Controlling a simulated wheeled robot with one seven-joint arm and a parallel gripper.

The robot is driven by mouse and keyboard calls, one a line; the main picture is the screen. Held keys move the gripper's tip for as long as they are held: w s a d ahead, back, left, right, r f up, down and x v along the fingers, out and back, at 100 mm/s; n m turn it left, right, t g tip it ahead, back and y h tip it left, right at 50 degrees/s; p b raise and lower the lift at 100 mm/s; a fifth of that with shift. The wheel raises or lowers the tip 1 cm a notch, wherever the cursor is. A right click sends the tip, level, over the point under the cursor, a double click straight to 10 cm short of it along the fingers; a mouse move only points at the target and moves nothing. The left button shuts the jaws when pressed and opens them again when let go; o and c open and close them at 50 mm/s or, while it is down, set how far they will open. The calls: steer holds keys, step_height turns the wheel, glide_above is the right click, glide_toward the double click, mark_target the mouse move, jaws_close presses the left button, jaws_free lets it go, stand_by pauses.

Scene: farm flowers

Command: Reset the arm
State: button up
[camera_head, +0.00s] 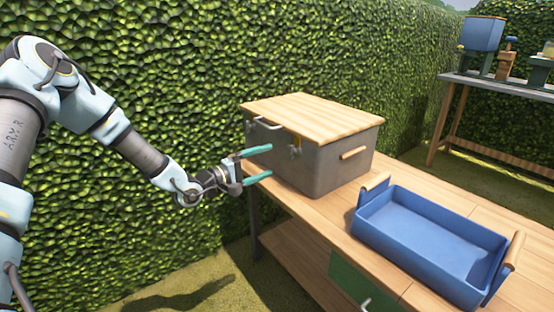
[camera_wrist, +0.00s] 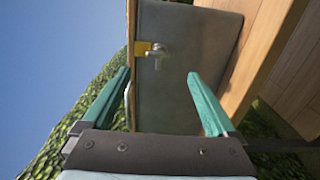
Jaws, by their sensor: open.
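My gripper (camera_head: 258,165) has two teal fingers spread apart with nothing between them. In the head view my arm reaches in from the left, and the fingers point at the left side of a grey box with a wooden lid (camera_head: 325,150) on the wooden table. The lid is down on the box. In the wrist view the open gripper (camera_wrist: 158,85) faces the grey box (camera_wrist: 190,60), with a yellow-backed metal latch between and beyond the fingers. I cannot tell whether a finger touches the box.
An empty blue tray with wooden handles (camera_head: 430,235) stands on the wooden table (camera_head: 335,225), right of the box. A tall hedge (camera_head: 180,90) runs close behind my arm. A second table (camera_head: 500,85) at the back right holds a blue container (camera_head: 482,33). Open ground lies at the lower left.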

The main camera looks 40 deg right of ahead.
steer(key=shift+a, duration=1.15)
steer(key=w+a+f+m+t+y, duration=0.2)
steer(key=w+a+f+t+y, duration=0.15)
steer(key=w+a+y, duration=0.6)
steer(key=w+a+r+t+y, duration=0.1)
steer(key=a+r+t+y, duration=0.2)
steer(key=a, duration=1.6)
steer(key=s+a+r+n+g+y, duration=0.1)
steer(key=s+a+r+g+y, duration=0.15)
steer(key=s+a, duration=0.6)
steer(key=s+a+r+g+y, duration=0.1)
steer(key=s+a+r+y, duration=0.4)
steer(key=a, duration=0.6)
step_height(320, 180, up, 10)
steer(key=h+p, duration=0.2)
steer(key=p, duration=1)
steer(key=shift+s, duration=0.15)
